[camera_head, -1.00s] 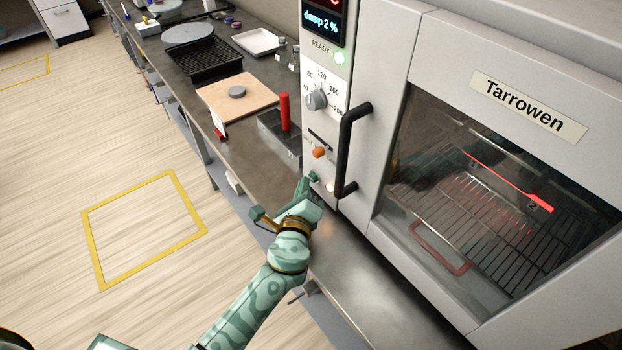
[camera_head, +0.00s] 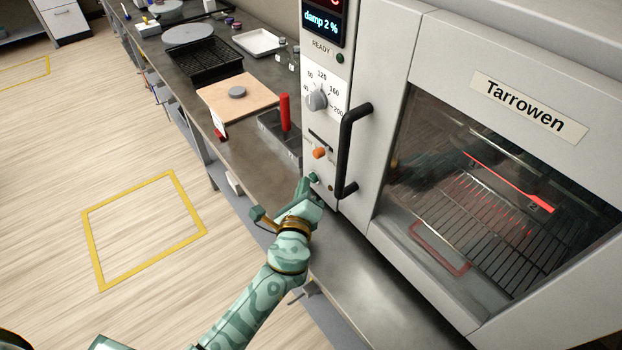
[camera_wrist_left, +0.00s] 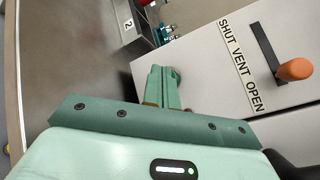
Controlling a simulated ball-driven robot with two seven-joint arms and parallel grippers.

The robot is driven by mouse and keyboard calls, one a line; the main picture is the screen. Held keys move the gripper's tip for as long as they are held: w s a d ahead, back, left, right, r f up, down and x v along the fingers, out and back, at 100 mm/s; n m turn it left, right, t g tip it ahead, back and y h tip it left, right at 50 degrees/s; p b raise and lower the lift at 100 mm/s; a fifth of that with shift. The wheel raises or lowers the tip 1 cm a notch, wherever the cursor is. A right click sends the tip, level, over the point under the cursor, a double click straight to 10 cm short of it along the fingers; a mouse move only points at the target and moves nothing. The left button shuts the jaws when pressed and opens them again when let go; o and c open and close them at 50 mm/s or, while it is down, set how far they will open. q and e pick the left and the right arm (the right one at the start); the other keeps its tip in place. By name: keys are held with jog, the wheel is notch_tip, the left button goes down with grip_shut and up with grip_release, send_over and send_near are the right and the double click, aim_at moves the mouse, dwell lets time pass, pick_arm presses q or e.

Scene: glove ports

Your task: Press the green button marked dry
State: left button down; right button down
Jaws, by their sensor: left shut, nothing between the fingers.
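The oven's control panel (camera_head: 320,125) stands at the left of its door. My left gripper (camera_head: 308,184) is at the panel's lower end, below the orange vent lever (camera_head: 319,153). Its fingers (camera_wrist_left: 163,85) are shut and empty, with their tips at or very near the panel face. The green button marked dry cannot be made out clearly; a small rounded edge shows beside the fingertips in the left wrist view, and the fingers cover the rest. I cannot tell whether the tips touch it. The READY lamp (camera_head: 340,58) is dark. The display (camera_head: 321,20) reads "damp 2 %". My right gripper is not in view.
The black door handle (camera_head: 350,145) sticks out just right of my left gripper. A temperature knob (camera_head: 317,99) is higher on the panel.

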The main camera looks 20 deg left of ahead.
pick_arm(q)
jog(key=shift+s+a, duration=0.3)
jog(key=shift+s, duration=0.1)
jog(key=s+a, duration=0.1)
jog(key=s, duration=0.1)
jog(key=s+a, duration=0.2)
jog(key=shift+s+a+p, duration=0.25)
jog(key=shift+p, duration=0.1)
jog(key=shift+s+a, duration=0.1)
